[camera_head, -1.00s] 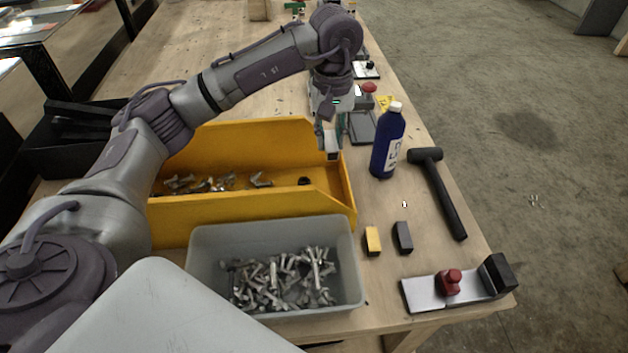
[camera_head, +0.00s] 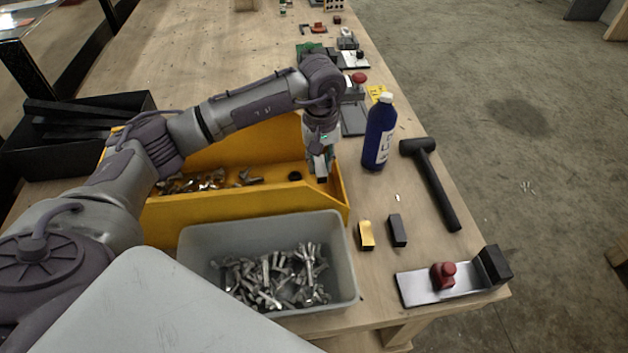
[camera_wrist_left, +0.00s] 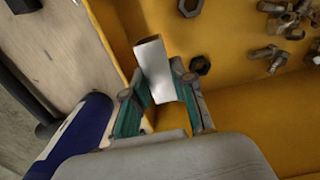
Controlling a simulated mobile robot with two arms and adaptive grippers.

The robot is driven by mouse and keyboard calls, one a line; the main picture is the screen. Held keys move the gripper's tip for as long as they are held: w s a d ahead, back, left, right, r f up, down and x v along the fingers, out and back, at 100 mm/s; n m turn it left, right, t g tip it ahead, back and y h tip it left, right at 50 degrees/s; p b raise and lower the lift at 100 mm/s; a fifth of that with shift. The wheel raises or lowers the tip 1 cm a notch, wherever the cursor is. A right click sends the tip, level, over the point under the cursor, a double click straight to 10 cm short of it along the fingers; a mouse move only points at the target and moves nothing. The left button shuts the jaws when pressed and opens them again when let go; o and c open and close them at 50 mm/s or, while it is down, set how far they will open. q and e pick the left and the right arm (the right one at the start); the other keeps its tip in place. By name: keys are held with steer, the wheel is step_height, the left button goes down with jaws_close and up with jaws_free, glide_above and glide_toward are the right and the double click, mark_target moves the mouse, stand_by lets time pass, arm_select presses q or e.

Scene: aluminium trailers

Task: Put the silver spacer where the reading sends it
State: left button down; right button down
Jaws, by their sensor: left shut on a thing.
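My left gripper (camera_head: 320,166) points down over the right end of the yellow bin (camera_head: 250,207). It is shut on the silver spacer, a pale block (camera_wrist_left: 156,72) between the two green-padded fingers in the left wrist view. The left gripper's fingers also show there (camera_wrist_left: 160,100). In the head view the spacer is mostly hidden by the fingers. I cannot tell whether it touches the bin. My right gripper is not in view.
The yellow bin holds loose bolts and nuts. A grey bin (camera_head: 345,262) full of bolts stands in front. Right of them are a blue bottle (camera_head: 379,135), a black mallet (camera_head: 435,185), a yellow block (camera_head: 366,235), a black block (camera_head: 397,230) and a red-knobbed fixture (camera_head: 444,275).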

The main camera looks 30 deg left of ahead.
mark_target(319, 188)
arm_select(q)
step_height(319, 188, down, 6)
steer(key=shift+r+p, duration=0.1)
steer(key=shift+p, duration=0.65)
steer(key=shift+f, duration=0.25)
steer(key=c, duration=1.2)
jaws_free()
steer(key=shift+c, duration=0.2)
steer(key=shift+r, duration=0.1)
